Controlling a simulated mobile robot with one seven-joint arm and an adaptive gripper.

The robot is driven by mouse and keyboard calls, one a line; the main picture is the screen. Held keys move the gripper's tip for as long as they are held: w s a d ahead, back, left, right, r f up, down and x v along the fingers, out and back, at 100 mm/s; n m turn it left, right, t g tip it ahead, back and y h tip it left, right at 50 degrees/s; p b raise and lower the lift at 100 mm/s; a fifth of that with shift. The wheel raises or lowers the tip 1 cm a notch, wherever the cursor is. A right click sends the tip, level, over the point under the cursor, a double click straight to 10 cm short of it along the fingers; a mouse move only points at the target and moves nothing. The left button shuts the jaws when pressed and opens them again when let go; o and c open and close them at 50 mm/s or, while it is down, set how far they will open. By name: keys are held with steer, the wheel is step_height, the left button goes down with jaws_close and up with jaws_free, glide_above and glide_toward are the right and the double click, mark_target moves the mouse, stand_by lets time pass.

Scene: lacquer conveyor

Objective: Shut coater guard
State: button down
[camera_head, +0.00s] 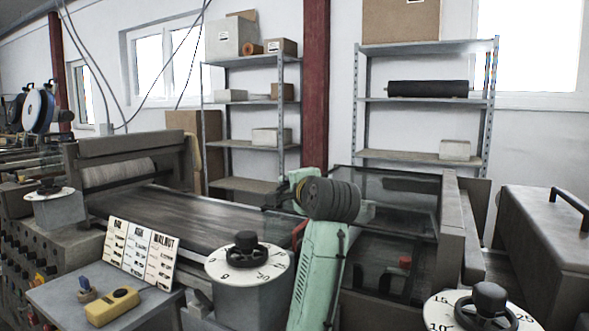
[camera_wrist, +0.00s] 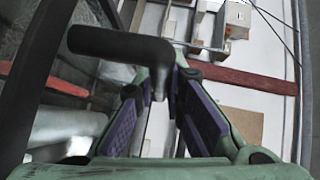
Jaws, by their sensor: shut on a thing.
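The coater guard (camera_head: 400,207) is a clear panel in a dark frame, right of centre in the head view, over the coater at the end of the belt. How far open it stands is hard to tell. My gripper (camera_head: 280,200) is at its left side, largely hidden behind my own green wrist. In the wrist view, my gripper (camera_wrist: 160,82) has its purple-padded fingers closed in around the bent end of a dark bar-like handle (camera_wrist: 115,42). The exact contact is partly hidden by the bar.
A dark conveyor belt (camera_head: 185,218) runs in from the left. Dial posts (camera_head: 248,262) and (camera_head: 485,310) stand in front. A wood chart (camera_head: 141,252) and a yellow device (camera_head: 112,306) rest on a side table. Shelves (camera_head: 425,100) stand behind. A grey cabinet (camera_head: 545,240) is at right.

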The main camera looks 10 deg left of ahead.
steer(key=shift+f, duration=0.85)
steer(key=c, duration=1.7)
jaws_free()
steer(key=shift+o, duration=0.2)
steer(key=r+v, duration=0.1)
steer(key=v, duration=1.1)
steer(key=shift+s+d, duration=0.1)
